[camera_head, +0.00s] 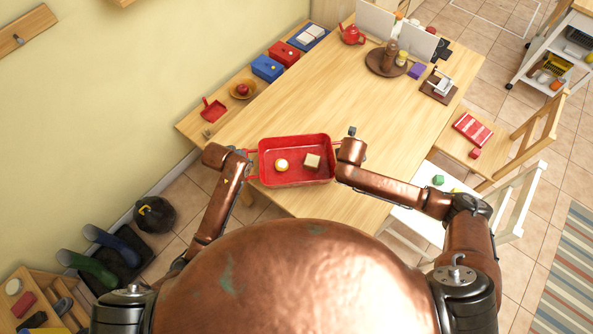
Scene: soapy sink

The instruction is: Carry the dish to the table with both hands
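The red rectangular dish (320,140) is at the near end of the wooden table (330,103), its handles pointing left and right. A round yellow-and-white item (281,165) and a beige block (312,161) lie inside it. I cannot tell whether the dish rests on the table or is a little above it. My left gripper (247,160) is at the dish's left handle. My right gripper (340,148) is at the right end, its fingers mostly hidden by my arm. The fingers are too small and covered to show whether they are closed.
A brown round tray (372,66) with bottles, a red teapot (352,35) and a dark brown stand (437,92) are at the table's far part. Boxes and a bowl (242,89) line the left shelf. Chairs (518,140) stand at right. The middle tabletop is clear.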

